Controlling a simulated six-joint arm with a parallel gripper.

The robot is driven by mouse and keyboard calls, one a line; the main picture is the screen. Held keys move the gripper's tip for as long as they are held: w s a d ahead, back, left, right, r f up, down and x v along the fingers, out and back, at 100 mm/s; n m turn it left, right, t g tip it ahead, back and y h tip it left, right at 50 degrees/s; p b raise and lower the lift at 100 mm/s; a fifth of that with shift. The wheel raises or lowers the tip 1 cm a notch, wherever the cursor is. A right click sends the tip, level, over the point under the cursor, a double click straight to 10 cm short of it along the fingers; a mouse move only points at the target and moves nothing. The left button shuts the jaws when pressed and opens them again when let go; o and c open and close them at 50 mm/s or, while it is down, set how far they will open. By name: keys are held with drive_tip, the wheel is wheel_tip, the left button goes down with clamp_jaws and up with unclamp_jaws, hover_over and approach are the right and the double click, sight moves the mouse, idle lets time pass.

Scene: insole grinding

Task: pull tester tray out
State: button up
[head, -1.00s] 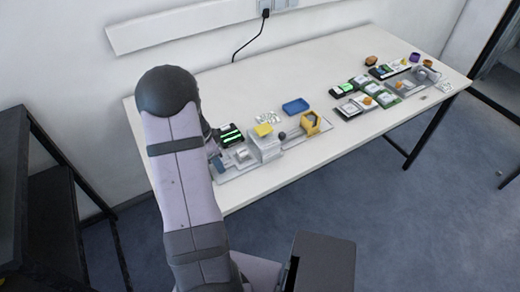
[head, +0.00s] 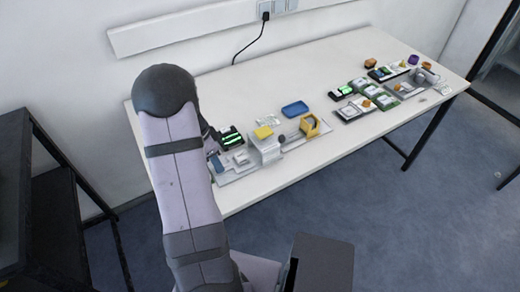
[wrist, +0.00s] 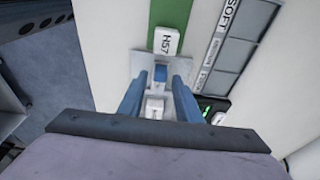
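My gripper (wrist: 160,80) shows in the wrist view as two blue-grey fingers, spread apart. A small blue block (wrist: 160,73) lies between the fingertips, with visible gaps beside it. A white block (wrist: 155,105) sits nearer the wrist between the fingers. Both are over a pale grey plate (wrist: 142,62), which I take to be part of the tester tray. In the head view a light grey tester assembly (head: 228,176) lies at the table's near left edge, beside a white box (head: 266,150). My arm hides the gripper there.
A black device with green bars (head: 231,138) stands behind the assembly. A yellow block (head: 264,132) is on the white box. Several small trays sit farther right. The table (head: 240,90) is clear at the back.

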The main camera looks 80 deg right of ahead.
drive_tip(key=shift+r+p, duration=1.25)
drive_tip(key=shift+r, duration=0.9)
